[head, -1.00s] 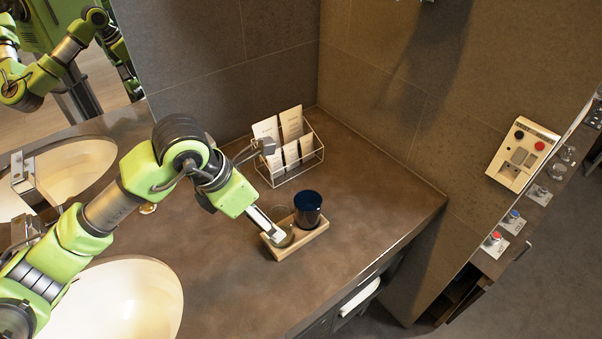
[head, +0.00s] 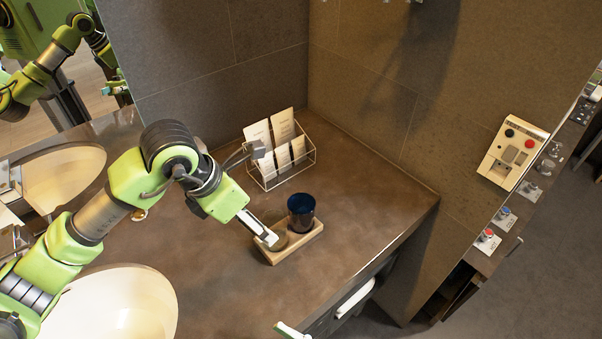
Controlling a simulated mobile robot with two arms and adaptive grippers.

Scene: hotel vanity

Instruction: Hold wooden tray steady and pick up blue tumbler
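The dark blue tumbler (head: 301,213) stands upright on the right part of the small wooden tray (head: 296,249) on the counter. A low, round brownish item (head: 279,241) sits on the tray's left part, partly hidden by a finger. My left gripper (head: 267,193) is open, its two fingers spread wide. One pale finger reaches over the tray's left end; I cannot tell whether it touches. The other finger is in front of the card rack. A pale tip, apparently my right gripper (head: 291,331), shows at the bottom edge, mostly out of frame; its opening cannot be told.
A wire rack (head: 290,171) with white cards stands behind the tray. Sink basins (head: 122,305) lie to the left. The counter (head: 365,205) is clear right of the tray up to its front edge. A white towel (head: 355,298) is below that edge. A button panel (head: 512,153) is at right.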

